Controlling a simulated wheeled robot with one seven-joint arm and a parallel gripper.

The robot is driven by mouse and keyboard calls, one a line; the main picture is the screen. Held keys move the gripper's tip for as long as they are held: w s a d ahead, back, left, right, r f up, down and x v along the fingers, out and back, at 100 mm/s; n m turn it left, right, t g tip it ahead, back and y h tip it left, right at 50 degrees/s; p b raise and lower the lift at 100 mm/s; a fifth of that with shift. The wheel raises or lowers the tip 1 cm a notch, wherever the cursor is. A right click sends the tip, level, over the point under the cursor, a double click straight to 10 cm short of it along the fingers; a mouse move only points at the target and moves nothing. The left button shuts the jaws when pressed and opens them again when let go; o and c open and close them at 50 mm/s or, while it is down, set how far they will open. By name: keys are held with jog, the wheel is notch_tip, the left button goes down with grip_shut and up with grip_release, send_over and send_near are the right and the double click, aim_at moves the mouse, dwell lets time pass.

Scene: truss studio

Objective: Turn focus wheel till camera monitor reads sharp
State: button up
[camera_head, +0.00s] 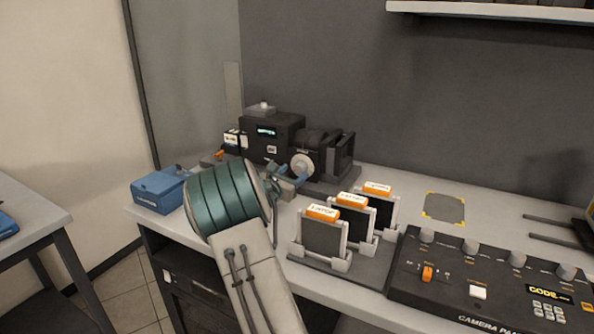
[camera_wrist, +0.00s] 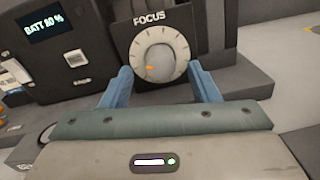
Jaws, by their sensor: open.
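The black camera (camera_head: 277,126) stands at the back of the bench with its lens pointing right. Its white focus wheel (camera_wrist: 160,52) sits under a FOCUS label in the wrist view, with an orange mark at its lower left. The wheel also shows in the head view (camera_head: 302,165). The camera's small screen (camera_wrist: 45,24) shows a BATT percentage; its text is too small to read in the head view. My gripper (camera_wrist: 162,88) is open, its blue fingers apart at the lower left and right of the wheel. I cannot tell whether either finger touches it.
A blue box (camera_head: 160,191) is at the bench's left end. A rack (camera_head: 341,264) of three orange-topped cards stands right of my gripper. A camera panel (camera_head: 492,290) with knobs is at front right. A yellow-cornered grey pad (camera_head: 444,208) lies bare behind it.

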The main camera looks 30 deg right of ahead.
aim_at(297, 170)
jog(key=shift+x, duration=1.6)
jog(key=c, duration=1)
